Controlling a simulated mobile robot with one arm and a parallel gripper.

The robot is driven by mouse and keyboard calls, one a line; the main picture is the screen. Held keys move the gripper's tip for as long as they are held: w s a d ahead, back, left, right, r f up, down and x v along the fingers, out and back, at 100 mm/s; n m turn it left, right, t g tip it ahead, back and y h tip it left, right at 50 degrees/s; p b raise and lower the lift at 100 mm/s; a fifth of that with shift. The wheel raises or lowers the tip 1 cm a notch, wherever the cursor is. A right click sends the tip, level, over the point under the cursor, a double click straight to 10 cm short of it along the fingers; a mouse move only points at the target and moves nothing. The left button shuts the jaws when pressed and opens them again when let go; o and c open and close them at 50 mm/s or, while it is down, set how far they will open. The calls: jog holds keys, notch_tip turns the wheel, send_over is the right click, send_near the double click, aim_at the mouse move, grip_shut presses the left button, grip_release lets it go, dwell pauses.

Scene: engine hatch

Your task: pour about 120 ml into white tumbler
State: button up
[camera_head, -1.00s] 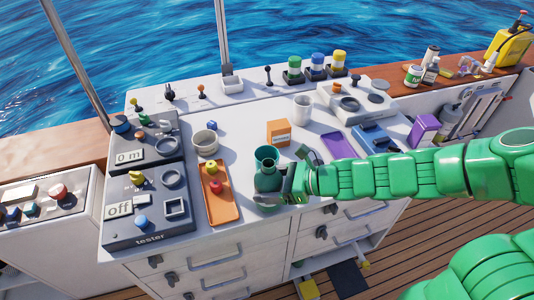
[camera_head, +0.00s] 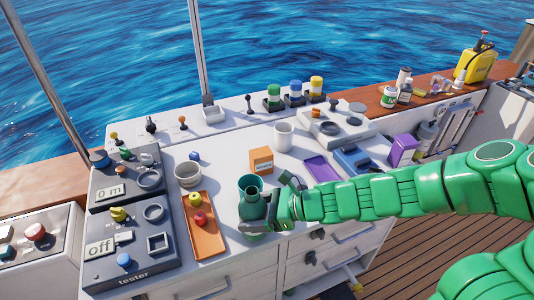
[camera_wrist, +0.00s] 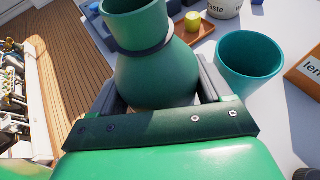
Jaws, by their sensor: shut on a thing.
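The white tumbler (camera_head: 283,136) stands upright on the white worktop in the head view, behind and to the right of my gripper. I cannot see any contents in it. My gripper (camera_head: 268,211) is shut on a dark green flask with a wide mouth (camera_head: 252,211), near the worktop's front edge.
An orange box (camera_head: 261,160) stands between the flask and the white tumbler. An orange tray (camera_head: 205,235) with red and yellow items lies to the left, with the pot marked waste (camera_head: 188,173) behind it. A purple tray (camera_head: 322,168) lies to the right.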

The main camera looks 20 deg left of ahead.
aim_at(258, 192)
notch_tip(258, 192, up, 8)
jog(key=shift+f, duration=0.2)
jog(key=w+a+m+t, duration=0.2)
jog(key=w+a+t, duration=0.1)
jog(key=w, duration=0.6)
jog(key=w+a+r+m+t+h, duration=0.1)
jog(key=w+a+m+t, duration=0.2)
jog(key=w, duration=0.7)
jog(key=w+a+m+t, duration=0.3)
jog(key=w+a, duration=0.2)
jog(key=w, duration=0.5)
jog(key=shift+a+r, duration=0.25)
jog(key=shift+r, duration=0.05)
jog(key=shift+w+a+f+m+t+h, duration=0.1)
jog(key=shift+w+f+m+t+h, duration=0.1)
jog(key=shift+m+t+h, duration=0.15)
jog(key=shift+w+a, duration=0.1)
jog(key=shift+a, duration=0.1)
jog(key=shift+w+f, duration=0.1)
jog(key=shift+f, duration=0.1)
jog(key=shift+w, duration=0.1)
jog(key=shift+a+f, duration=0.1)
jog(key=shift+f, duration=0.15)
